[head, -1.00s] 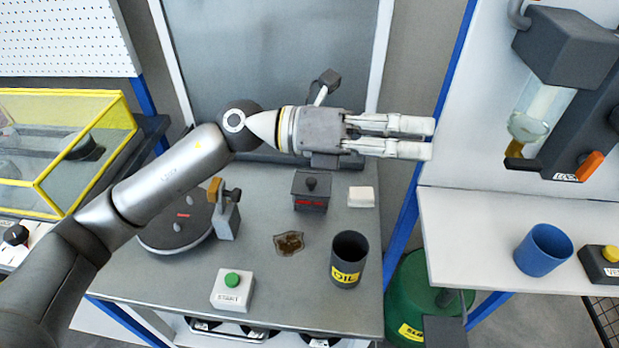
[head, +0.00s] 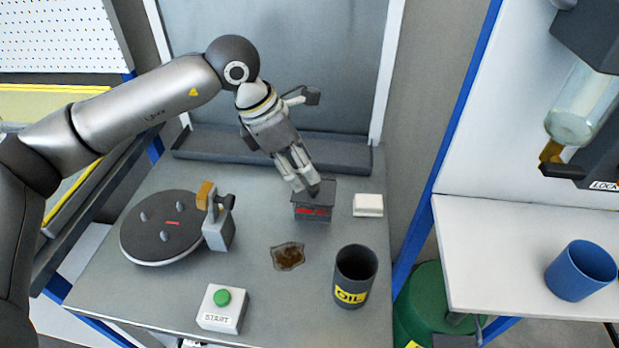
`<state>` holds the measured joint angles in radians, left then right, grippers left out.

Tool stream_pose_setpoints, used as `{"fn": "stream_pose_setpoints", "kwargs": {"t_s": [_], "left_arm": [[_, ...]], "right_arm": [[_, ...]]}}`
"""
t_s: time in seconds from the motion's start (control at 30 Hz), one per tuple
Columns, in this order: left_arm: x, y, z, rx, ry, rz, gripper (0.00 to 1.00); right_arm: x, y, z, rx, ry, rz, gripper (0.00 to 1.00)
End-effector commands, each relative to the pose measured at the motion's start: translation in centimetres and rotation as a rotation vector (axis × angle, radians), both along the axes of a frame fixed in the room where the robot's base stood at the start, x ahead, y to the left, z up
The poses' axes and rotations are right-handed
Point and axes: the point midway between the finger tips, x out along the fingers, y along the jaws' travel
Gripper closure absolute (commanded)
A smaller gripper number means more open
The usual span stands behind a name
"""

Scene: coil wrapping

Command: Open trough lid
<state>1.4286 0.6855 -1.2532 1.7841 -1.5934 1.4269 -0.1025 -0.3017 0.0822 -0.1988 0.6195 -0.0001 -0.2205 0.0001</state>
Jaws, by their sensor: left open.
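The trough is a small dark grey box (head: 314,211) with red lettering on its front, in the middle of the grey table. Its dark lid (head: 326,186) lies on top and looks closed. My left gripper (head: 306,187) points down at the lid from the upper left, its fingers open. The fingertips are at the lid's knob and cover part of it. I cannot tell whether they touch it. My right gripper is not in view.
A round dark turntable (head: 160,236) with pegs and a clamp (head: 217,228) stands left. A brown stain (head: 288,256), OIL cup (head: 354,280), START button box (head: 222,309) and white block (head: 368,205) surround the trough. A blue cup (head: 580,270) sits on the right shelf.

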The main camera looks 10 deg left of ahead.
Motion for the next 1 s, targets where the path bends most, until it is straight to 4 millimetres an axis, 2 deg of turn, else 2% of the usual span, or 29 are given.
{"fn": "stream_pose_setpoints", "kwargs": {"t_s": [0.1, 0.3, 0.67, 0.77, 1.0], "left_arm": [[0.3, -0.8, -2.0, 0.000, 0.003, 0.000, 0.56], [0.7, -1.7, -4.2, -0.002, 0.001, -0.001, 0.56], [0.8, -1.9, -4.8, -0.002, 0.000, 0.000, 0.56], [0.8, -1.9, -4.8, -0.002, 0.000, 0.000, 0.66], [0.8, -1.9, -4.8, -0.003, 0.000, 0.000, 0.97]], "right_arm": [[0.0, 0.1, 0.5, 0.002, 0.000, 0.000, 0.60], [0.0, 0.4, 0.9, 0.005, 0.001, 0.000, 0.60], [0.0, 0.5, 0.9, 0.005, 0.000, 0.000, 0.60], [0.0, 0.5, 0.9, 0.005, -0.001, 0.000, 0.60], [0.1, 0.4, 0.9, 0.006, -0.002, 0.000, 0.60]]}}
